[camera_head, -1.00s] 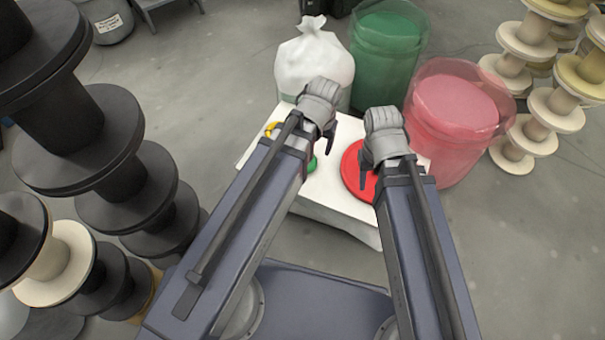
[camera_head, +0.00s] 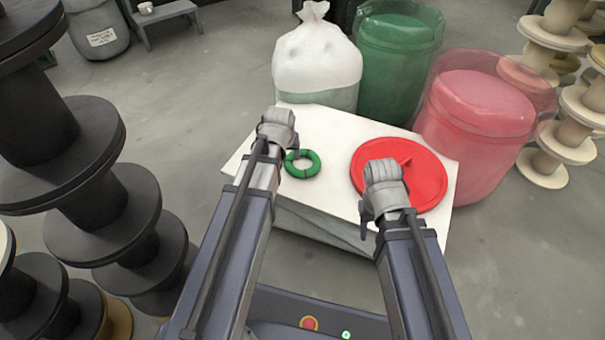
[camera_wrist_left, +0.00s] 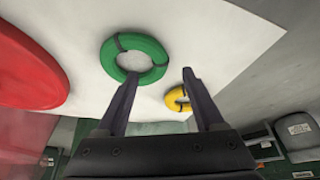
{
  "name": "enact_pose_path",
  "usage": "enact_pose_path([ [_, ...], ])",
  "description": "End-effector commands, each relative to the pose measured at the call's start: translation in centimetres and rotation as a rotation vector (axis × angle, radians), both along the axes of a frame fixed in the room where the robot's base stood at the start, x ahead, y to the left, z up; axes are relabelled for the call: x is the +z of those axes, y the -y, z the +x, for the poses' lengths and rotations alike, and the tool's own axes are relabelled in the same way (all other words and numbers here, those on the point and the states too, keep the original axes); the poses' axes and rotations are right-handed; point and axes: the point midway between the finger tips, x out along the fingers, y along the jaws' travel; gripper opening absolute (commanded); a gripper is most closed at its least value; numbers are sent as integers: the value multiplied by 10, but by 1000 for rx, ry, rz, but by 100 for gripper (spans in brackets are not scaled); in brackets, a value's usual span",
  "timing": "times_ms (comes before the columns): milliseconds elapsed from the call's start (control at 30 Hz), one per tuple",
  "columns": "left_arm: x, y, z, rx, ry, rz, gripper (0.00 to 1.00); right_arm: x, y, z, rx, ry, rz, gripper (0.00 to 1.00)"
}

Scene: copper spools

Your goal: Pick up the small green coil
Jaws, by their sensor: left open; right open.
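The small green coil (camera_head: 291,168), a ring with dark bands, lies flat on the white-topped table (camera_head: 330,125). It also shows in the left wrist view (camera_wrist_left: 156,50). My left gripper (camera_head: 277,132) is just left of the coil in the head view, and its fingers are mostly hidden there. In the left wrist view the left gripper (camera_wrist_left: 160,76) is open and empty, with one fingertip overlapping the green coil's edge in the picture; contact cannot be told. My right gripper (camera_head: 383,190) is open in front of the red disc's left part, its fingertips hard to see.
A red round lid-like disc (camera_head: 425,165) lies on the table's right side. A yellow coil (camera_wrist_left: 172,97) shows only in the left wrist view. A white bag (camera_head: 316,60), green barrel (camera_head: 398,45) and pink barrel (camera_head: 480,125) stand behind. Black spools (camera_head: 75,150) are stacked left.

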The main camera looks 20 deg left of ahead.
Motion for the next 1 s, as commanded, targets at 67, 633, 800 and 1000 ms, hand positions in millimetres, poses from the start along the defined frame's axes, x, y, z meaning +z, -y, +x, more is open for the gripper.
enact_pose_path([
  [67,-5,-2,2,5,4,-1,70,-5,0,0,0,0,0,49],
  [633,-29,-5,13,6,5,0,70,-30,0,0,0,2,1,49],
  [800,-32,-5,15,6,5,0,70,-33,0,0,0,2,1,49],
  [1000,-53,-6,30,6,5,0,70,-53,0,1,0,3,1,49],
])
